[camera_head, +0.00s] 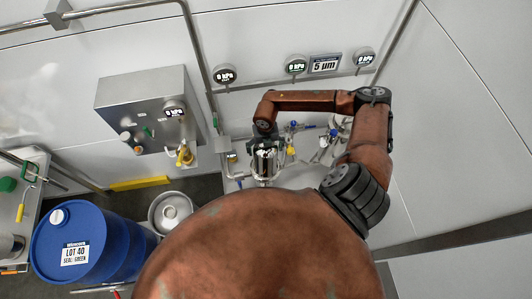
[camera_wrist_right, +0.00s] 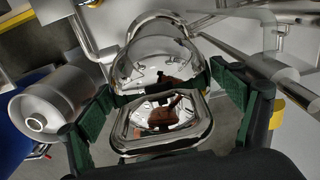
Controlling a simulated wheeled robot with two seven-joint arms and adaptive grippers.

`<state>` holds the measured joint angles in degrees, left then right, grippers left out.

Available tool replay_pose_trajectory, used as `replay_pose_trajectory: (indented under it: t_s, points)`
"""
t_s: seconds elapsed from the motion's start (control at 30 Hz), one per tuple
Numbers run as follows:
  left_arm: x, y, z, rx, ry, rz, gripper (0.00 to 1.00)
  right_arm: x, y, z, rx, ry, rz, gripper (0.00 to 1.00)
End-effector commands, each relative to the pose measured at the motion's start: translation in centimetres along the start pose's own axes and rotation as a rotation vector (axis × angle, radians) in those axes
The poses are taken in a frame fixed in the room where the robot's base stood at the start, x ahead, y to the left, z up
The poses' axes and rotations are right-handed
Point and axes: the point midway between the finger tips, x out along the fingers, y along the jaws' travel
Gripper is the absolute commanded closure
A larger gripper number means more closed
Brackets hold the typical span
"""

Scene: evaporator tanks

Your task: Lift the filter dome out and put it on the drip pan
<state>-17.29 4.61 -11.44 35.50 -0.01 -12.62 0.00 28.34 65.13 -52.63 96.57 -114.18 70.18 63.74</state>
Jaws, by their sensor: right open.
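The shiny metal filter dome (camera_wrist_right: 155,62) fills the middle of the right wrist view, with a mirror-like rimmed part below it. My right gripper (camera_wrist_right: 163,108) is open, with one green-padded finger on each side of the dome. I cannot tell whether either pad touches it. In the head view the right gripper (camera_head: 265,148) is above the shiny housing (camera_head: 265,168), and the arm covers part of it. I cannot make out the drip pan for certain. My left gripper is not in view.
A blue drum (camera_head: 110,248) and a steel keg (camera_head: 160,212) stand at the lower left; the keg also shows in the wrist view (camera_wrist_right: 58,100). A steel wall box (camera_head: 150,105), pipes and gauges line the wall. Blue and yellow valve handles (camera_head: 292,126) are close right of the gripper.

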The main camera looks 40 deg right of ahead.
Motion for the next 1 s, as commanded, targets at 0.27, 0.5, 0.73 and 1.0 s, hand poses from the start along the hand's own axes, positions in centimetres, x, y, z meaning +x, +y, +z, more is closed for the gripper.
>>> replay_pose_trajectory:
  t_s: [0.27, 0.5, 0.73, 1.0]
  points:
    - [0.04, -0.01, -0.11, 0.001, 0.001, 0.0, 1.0, 0.02, -0.03, 0.01, 0.0, 0.0, 0.0, 0.2]
    - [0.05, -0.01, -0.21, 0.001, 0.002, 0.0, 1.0, 0.0, -0.05, 0.01, 0.0, 0.0, 0.0, 0.37]
    - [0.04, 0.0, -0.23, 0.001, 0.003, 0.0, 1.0, -0.01, -0.04, 0.01, 0.0, 0.0, -0.001, 0.53]
    - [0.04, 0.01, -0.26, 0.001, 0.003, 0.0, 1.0, -0.02, -0.05, 0.0, 0.0, 0.0, -0.001, 0.71]
